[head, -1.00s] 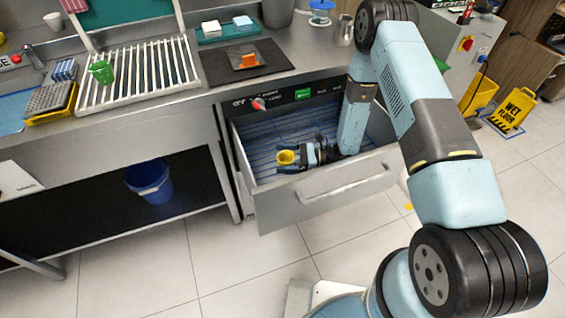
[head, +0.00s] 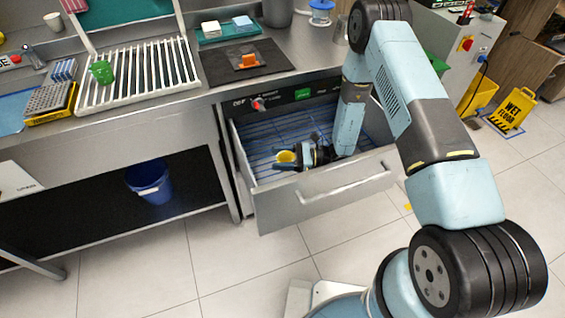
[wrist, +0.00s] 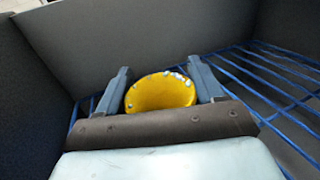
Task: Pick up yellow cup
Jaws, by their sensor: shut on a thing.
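The yellow cup (head: 285,157) is inside the open drawer, near its left front part. In the wrist view the cup (wrist: 160,92) sits between the two grey fingers of my gripper (wrist: 160,85), and its near side is partly hidden by the gripper body. My gripper (head: 290,158) reaches into the drawer from the right and is shut on the cup. I cannot tell whether the cup touches the blue wire rack below it.
The open drawer (head: 325,195) has walls on its sides and front close around my gripper. A blue wire rack (wrist: 275,75) lines its bottom. The counter above holds a green cup (head: 102,72) on a white slatted rack (head: 150,85).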

